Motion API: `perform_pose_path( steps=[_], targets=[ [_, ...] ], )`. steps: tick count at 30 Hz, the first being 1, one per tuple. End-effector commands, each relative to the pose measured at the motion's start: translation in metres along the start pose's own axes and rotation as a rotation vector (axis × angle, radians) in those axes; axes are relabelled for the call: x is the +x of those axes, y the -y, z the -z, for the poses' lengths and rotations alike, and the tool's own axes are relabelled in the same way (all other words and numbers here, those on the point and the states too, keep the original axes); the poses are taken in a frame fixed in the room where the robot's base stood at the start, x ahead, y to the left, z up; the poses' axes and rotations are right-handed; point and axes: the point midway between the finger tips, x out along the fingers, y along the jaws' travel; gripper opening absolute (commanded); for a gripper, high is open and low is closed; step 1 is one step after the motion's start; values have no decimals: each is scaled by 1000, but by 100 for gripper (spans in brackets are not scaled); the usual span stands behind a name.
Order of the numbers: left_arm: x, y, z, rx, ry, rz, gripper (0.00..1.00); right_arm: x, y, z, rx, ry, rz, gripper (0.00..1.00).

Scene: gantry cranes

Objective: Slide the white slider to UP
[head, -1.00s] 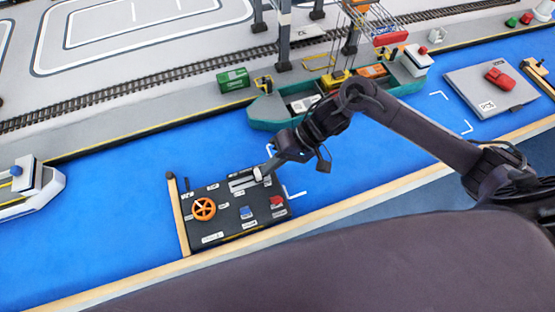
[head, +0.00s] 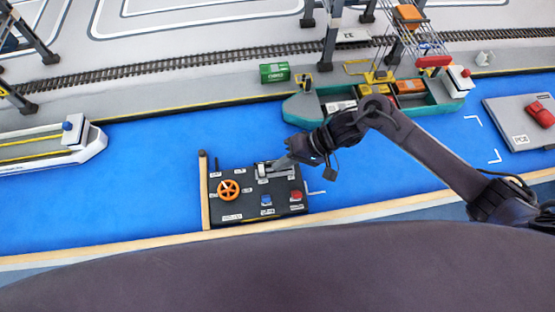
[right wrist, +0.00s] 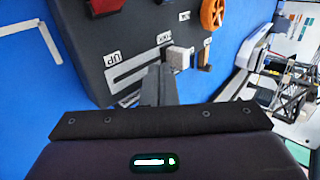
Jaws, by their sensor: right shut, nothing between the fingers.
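The dark control panel (head: 240,207) lies at the near edge of the blue surface, with the white slider (head: 262,171) in its upper part. In the right wrist view the slider (right wrist: 180,57) is a pale block at the right end of a light slot (right wrist: 137,68); the "UP" label (right wrist: 112,58) is beside the other, left part of the slot. My right gripper (head: 279,165) is shut and empty, its tips (right wrist: 158,82) low over the slot, just to the UP side of the slider. I cannot tell whether they touch it. My left gripper is out of view.
The panel also carries an orange wheel (head: 228,190), a blue button (head: 266,201) and a red button (head: 296,195). A wooden post (head: 204,190) borders its left side. A green ship (head: 300,108) lies behind my right arm.

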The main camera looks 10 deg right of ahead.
Motion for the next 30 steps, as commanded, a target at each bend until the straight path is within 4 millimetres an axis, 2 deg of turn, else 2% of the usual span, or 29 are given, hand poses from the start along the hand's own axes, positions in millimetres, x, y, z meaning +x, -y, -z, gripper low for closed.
perform_pose_path(
  steps=[1, 3, 9, 15, 21, 30],
  targets=[
    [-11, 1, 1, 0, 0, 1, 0, -11, -2, 1, 5, -2, -3, 0],
    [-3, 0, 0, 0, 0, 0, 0, -24, -7, 2, -3, -7, -3, 0],
    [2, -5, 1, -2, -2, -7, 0, -70, -7, 2, -2, -6, -5, 0],
    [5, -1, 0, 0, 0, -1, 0, -99, -6, 2, -1, -6, -3, 0],
    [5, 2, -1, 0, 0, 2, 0, -108, -5, 1, -1, -3, -2, 0],
    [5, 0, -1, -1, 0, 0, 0, -108, -4, 2, -1, -4, -2, 0]
  ],
)
